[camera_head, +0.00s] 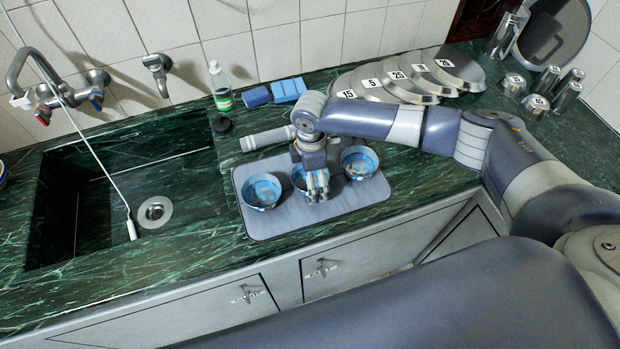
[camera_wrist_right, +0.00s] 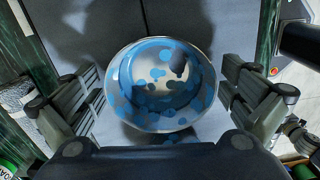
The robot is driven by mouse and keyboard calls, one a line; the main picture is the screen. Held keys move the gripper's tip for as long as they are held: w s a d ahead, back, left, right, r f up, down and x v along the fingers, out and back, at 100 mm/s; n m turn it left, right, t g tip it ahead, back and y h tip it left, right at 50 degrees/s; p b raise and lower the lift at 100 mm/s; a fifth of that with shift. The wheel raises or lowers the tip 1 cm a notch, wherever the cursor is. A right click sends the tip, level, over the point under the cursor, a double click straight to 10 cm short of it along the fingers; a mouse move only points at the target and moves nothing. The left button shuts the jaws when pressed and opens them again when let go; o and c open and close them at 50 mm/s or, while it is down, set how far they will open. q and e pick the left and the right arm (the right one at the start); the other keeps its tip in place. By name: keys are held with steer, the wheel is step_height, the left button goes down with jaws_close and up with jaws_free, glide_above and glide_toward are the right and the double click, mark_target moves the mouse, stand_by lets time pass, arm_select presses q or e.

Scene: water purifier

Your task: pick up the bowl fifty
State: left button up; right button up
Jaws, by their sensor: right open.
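Three metal bowls with blue patches stand in a row on a grey mat: the left bowl (camera_head: 262,191), the middle bowl (camera_head: 298,178) and the right bowl (camera_head: 359,162). I can read no number on any bowl, so I cannot tell which is bowl fifty. My right gripper (camera_head: 317,190) points down over the middle bowl and hides part of it. In the right wrist view a bowl (camera_wrist_right: 160,85) lies between the widely spread fingers, with a gap on both sides. The right gripper is open and empty. My left gripper is not in view.
The mat (camera_head: 262,230) lies on a green marble counter beside a sink (camera_head: 100,210). Behind are a soap bottle (camera_head: 220,85), blue sponges (camera_head: 288,89) and numbered metal lids (camera_head: 395,78). Metal cups (camera_head: 547,80) stand at the back right. The mat's front strip is clear.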

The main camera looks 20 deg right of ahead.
steer(key=c, duration=1.1)
steer(key=shift+r, duration=0.2)
steer(key=shift+r+b, duration=0.65)
steer(key=shift+r, duration=0.85)
steer(key=s+a+b, duration=0.1)
steer(key=s+a, duration=0.2)
steer(key=s, duration=0.1)
steer(key=s+a+r+b, duration=0.1)
steer(key=s+a, duration=0.2)
steer(key=s, duration=0.1)
steer(key=s+a+b, duration=0.1)
steer(key=s+a, duration=0.2)
steer(key=s, duration=0.2)
steer(key=shift+a+r, duration=0.1)
steer(key=shift+r, duration=0.2)
steer(key=d+r+m, duration=1.2)
steer(key=d+m, duration=0.1)
steer(key=m, duration=0.4)
steer(key=shift+s, duration=0.45)
